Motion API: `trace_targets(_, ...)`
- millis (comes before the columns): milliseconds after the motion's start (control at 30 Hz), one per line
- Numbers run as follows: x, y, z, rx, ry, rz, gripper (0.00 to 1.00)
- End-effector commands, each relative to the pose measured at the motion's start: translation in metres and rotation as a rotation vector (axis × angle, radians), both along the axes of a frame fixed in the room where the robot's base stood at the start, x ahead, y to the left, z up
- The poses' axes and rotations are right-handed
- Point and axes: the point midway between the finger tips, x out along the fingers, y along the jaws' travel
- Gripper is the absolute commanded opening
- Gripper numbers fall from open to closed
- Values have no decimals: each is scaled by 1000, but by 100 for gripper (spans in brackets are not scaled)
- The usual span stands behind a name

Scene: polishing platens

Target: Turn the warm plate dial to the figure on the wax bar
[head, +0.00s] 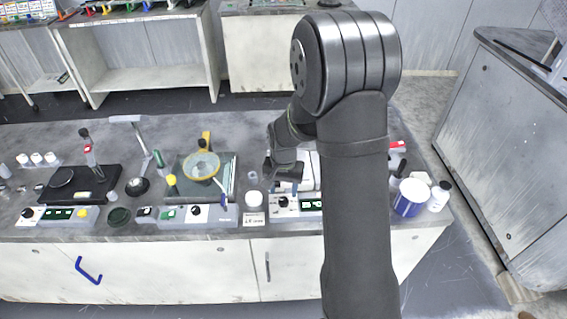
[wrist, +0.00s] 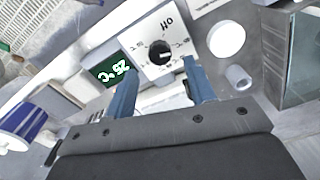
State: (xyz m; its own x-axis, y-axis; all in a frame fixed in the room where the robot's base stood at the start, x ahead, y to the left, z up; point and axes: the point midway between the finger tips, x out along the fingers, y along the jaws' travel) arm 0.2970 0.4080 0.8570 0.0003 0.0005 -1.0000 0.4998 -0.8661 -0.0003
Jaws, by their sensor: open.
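The warm plate's white control panel (wrist: 178,68) shows in the wrist view, with a black round dial (wrist: 160,50) and a green display (wrist: 112,71) reading 25 °C, upside down in the picture. In the head view the dial (head: 282,202) and display (head: 311,204) are at the bench's front edge. My gripper (wrist: 160,88) is open and empty, its blue fingers apart. The dial appears just beyond and between the fingertips, with no visible contact. A pale block with dark lettering (head: 253,219) lies left of the panel; it may be the wax bar, but its figure is unreadable.
A white round lidded jar (wrist: 227,39) and a small clear cup (wrist: 238,77) stand close to the panel. A blue-and-white tub (head: 411,197) and a white bottle (head: 439,196) are at the right. Polishing platens with their own panels fill the bench to the left.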

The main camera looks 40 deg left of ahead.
Motion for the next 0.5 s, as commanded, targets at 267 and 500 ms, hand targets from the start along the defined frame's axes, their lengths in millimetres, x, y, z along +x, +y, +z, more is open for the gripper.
trace_targets(267, 0, 1, 68, 5, -3, 0, 50)
trace_targets(500, 0, 0, 111, 2, -1, 0, 50)
